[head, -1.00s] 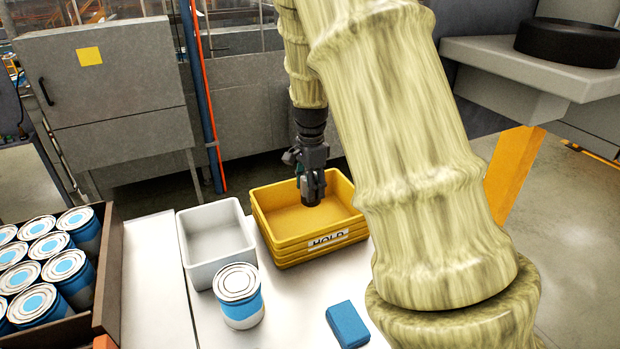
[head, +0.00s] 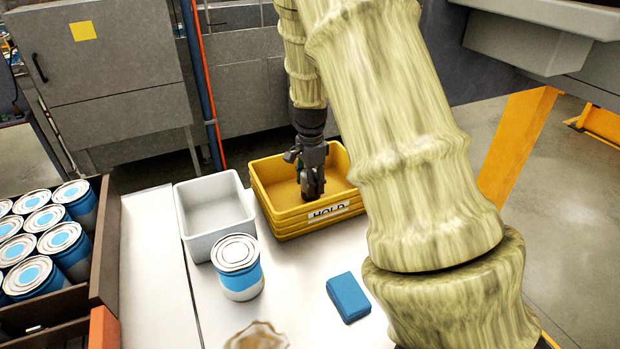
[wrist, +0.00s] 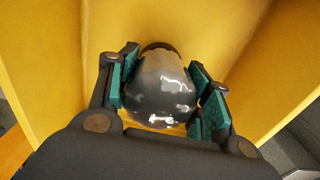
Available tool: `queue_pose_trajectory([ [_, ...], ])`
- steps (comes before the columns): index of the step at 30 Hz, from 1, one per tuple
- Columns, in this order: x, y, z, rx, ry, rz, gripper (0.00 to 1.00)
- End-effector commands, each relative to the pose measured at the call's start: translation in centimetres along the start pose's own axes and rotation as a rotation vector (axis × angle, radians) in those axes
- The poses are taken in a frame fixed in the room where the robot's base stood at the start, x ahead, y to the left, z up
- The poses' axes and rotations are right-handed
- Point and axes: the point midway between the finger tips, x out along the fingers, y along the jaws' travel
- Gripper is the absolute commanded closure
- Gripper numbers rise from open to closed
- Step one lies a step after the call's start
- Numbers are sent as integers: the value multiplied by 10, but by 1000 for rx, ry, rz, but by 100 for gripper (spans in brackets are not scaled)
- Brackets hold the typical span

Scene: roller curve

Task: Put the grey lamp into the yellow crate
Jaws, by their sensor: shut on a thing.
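My gripper (head: 312,190) reaches down inside the yellow crate (head: 268,207), near its front wall with the HOLD label. In the wrist view my gripper (wrist: 163,88) has its teal-padded fingers shut on the grey lamp (wrist: 160,92), a shiny, rounded dark grey body between the pads. Yellow crate walls (wrist: 245,35) surround the lamp in that view. In the head view the lamp is mostly hidden by the fingers. I cannot tell whether it touches the crate floor.
An empty white bin (head: 216,212) stands left of the crate. A blue-and-white can (head: 239,268) and a blue block (head: 348,298) are in front. A brown box (head: 106,245) holds several cans. A brownish thing (head: 257,337) shows at the bottom edge.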

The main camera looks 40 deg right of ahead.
Motion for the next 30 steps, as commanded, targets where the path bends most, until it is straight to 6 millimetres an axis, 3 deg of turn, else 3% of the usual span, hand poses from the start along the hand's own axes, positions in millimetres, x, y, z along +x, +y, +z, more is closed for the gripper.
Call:
queue_pose_trajectory([
  [14, 6, 0, 0, 0, 0, -1, 77],
  [15, 6, 0, 0, 0, 0, -1, 45],
  [18, 6, 0, 0, 0, 1, -1, 27],
  [30, 6, 0, 0, 0, 0, -1, 26],
])
